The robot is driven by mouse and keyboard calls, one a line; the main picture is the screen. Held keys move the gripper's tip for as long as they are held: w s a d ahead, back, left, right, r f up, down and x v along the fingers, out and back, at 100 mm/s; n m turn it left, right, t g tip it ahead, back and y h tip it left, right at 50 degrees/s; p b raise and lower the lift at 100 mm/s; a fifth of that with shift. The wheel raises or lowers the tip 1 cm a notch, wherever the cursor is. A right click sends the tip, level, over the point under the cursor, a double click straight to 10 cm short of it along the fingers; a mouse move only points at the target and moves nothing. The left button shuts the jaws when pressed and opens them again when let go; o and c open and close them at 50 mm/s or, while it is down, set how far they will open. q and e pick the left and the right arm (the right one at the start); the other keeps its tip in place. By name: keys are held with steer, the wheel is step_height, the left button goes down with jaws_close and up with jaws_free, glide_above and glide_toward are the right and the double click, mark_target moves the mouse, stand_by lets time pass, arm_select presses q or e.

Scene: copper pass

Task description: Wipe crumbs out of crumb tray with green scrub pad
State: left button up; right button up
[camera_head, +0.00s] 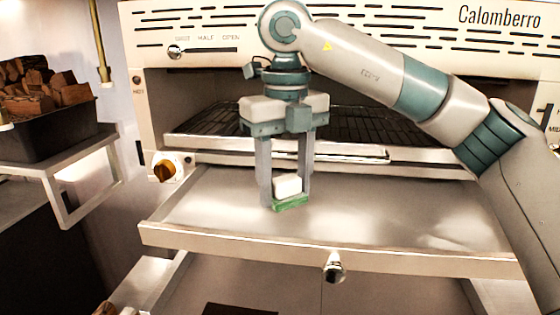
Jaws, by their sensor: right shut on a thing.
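The crumb tray (400,215) is pulled out below the oven opening, with a round metal knob (335,267) on its front. My right gripper (288,190) points down over the tray, left of its middle. It is shut on the green scrub pad (290,204), which has a white block-like top (287,186) between the fingers. The pad is at the tray floor; I cannot tell if it presses on it. No crumbs can be made out on the visible tray floor. My left gripper is not in view.
A dark wire rack (345,125) sits in the oven opening behind my gripper. An orange-brown knob (165,170) is at the tray's back left. A dark bin of wood chunks (50,125) stands on a shelf at the left. The tray's right half is clear.

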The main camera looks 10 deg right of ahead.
steer(key=shift+w+a+r+p, duration=0.15)
steer(key=shift+r+p, duration=0.2)
steer(key=shift+r, duration=0.6)
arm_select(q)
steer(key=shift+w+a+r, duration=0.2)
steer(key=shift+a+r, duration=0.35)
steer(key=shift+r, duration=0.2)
arm_select(e)
steer(key=shift+r, duration=0.65)
